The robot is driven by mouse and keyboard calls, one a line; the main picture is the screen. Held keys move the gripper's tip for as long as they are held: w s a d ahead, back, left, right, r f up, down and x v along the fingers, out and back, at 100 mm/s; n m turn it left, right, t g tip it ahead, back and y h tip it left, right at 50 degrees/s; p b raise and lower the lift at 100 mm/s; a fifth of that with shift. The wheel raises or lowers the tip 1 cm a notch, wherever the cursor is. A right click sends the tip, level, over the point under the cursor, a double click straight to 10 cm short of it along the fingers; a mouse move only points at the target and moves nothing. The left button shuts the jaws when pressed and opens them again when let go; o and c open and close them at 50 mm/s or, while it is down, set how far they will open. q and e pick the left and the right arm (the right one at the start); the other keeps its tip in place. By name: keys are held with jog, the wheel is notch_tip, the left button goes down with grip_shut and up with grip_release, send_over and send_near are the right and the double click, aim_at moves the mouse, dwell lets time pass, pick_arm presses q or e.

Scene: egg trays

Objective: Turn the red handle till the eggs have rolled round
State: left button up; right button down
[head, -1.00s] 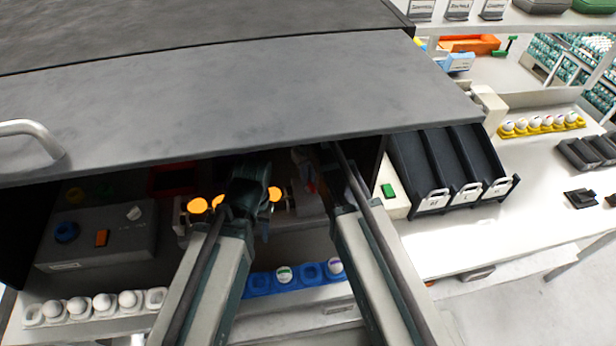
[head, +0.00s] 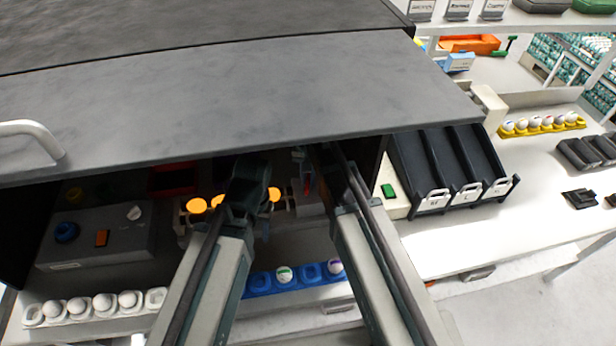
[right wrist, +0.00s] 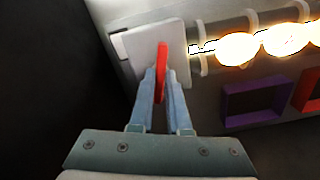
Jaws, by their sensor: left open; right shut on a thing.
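The red handle (right wrist: 161,72) stands in front of a pale plate at the end of the roller row in the right wrist view. My right gripper (right wrist: 160,88) is shut on it, one finger on each side. In the head view the handle (head: 307,187) shows only as a small red bit beside my right gripper (head: 312,170). Glowing eggs (right wrist: 238,48) lie on the rollers to the right of the handle; in the head view they are orange (head: 196,206), partly hidden by my left arm. My left gripper (head: 245,190) is open in front of the rollers, its fingertips hard to make out.
A grey hood (head: 240,95) overhangs the dark booth and both grippers. A grey control box (head: 95,237) is at left. A white egg tray (head: 157,298) and a blue egg tray (head: 260,284) lie in front. Black sloped bins (head: 440,165) stand at right.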

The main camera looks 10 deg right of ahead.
aim_at(308, 180)
dwell(0.5)
jog(key=c, duration=0.9)
grip_release()
notch_tip(308, 180, up, 14)
jog(key=p, duration=1.3)
jog(key=shift+f+p, duration=0.1)
jog(key=shift+p, duration=0.3)
